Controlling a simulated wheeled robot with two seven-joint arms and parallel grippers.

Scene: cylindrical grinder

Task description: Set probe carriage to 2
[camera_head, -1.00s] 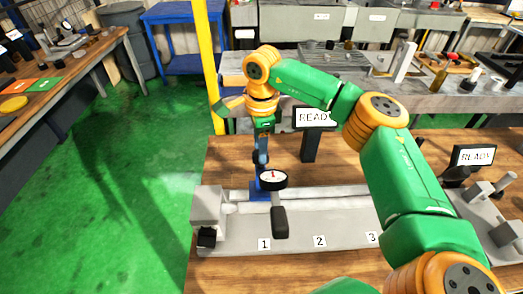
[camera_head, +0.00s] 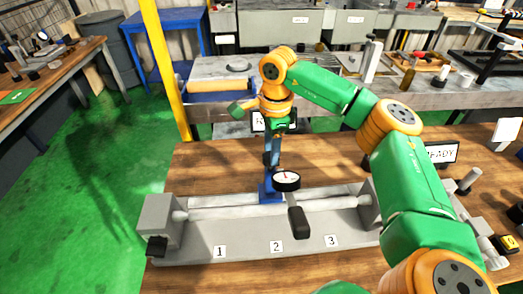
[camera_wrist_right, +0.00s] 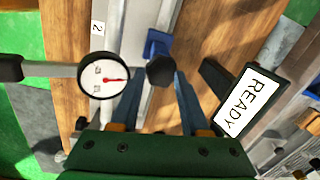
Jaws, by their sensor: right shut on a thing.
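The probe carriage is a blue block (camera_head: 269,191) on the grey bed's rail, with a round white dial (camera_head: 286,180) and a black handle (camera_head: 298,222) leaning toward the front. It stands about in line with the label 2 (camera_head: 277,246), between labels 1 (camera_head: 219,252) and 3 (camera_head: 331,241). My right gripper (camera_head: 271,163) points down above the block. In the wrist view its blue fingers (camera_wrist_right: 159,90) are shut on the carriage's dark knob (camera_wrist_right: 160,71), beside the dial (camera_wrist_right: 104,75). The label 2 (camera_wrist_right: 97,28) also shows there. My left gripper is not in view.
The grey bed (camera_head: 180,250) has an end block (camera_head: 158,220) at left and another (camera_head: 365,205) at right, partly behind my arm. A READY screen (camera_wrist_right: 248,103) stands behind the rail. A second READY screen (camera_head: 441,153) is at right.

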